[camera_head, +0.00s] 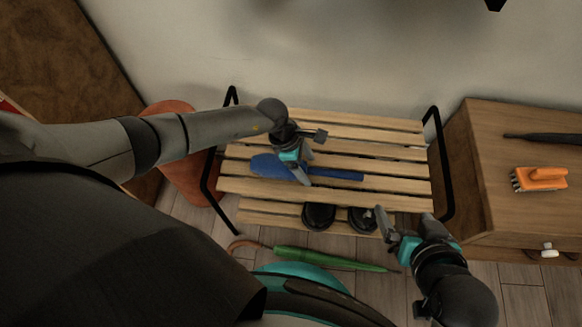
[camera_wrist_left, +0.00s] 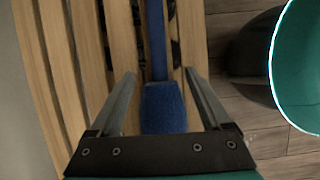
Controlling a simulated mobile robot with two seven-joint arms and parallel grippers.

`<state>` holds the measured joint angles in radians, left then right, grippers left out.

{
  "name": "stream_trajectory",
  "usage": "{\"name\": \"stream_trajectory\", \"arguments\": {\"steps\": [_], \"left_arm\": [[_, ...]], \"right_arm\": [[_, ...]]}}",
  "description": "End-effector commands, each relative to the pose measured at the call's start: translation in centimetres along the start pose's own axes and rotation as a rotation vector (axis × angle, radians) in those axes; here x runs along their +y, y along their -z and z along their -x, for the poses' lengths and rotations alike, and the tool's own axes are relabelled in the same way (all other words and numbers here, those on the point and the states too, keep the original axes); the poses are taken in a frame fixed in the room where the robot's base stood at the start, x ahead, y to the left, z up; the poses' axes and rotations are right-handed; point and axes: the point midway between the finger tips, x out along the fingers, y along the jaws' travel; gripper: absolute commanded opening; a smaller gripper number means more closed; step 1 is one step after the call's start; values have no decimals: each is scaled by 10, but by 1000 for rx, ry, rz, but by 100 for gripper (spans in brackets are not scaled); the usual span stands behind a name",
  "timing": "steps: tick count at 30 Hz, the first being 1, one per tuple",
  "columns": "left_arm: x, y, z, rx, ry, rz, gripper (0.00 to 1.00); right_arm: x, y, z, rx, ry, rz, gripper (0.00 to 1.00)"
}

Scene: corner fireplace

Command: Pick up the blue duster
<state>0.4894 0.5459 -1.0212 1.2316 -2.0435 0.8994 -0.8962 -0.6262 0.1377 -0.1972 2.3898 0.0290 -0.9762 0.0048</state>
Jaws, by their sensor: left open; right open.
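The blue duster (camera_head: 268,166) lies flat on the upper slats of a wooden slatted rack, its wide head to the left and its thin handle to the right. My left gripper (camera_head: 311,160) is open above the duster, near where head and handle meet, and hides part of it. In the left wrist view the duster (camera_wrist_left: 163,108) lies between the two spread fingers of the left gripper (camera_wrist_left: 160,76), with its handle running away past the tips. The fingers do not appear closed on it. My right gripper (camera_head: 404,220) is open and empty at the rack's front right edge.
The slatted rack (camera_head: 395,187) has black metal side frames (camera_head: 437,150). Dark shoes (camera_head: 319,215) stand on its lower shelf. A wooden cabinet (camera_head: 490,190) at right carries an orange brush (camera_head: 540,178) and a dark object (camera_head: 545,137).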

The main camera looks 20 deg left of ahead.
Motion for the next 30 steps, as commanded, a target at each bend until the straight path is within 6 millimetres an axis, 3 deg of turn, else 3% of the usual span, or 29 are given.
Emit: {"name": "stream_trajectory", "arguments": {"steps": [4,25,30], "left_arm": [[0,0,0,0,0,0,82],[0,0,0,0,0,0,3],[0,0,0,-1,0,0,0]], "right_arm": [[0,0,0,-1,0,0,100],[0,0,0,-3,-1,0,100],[0,0,0,-3,-1,0,100]]}}
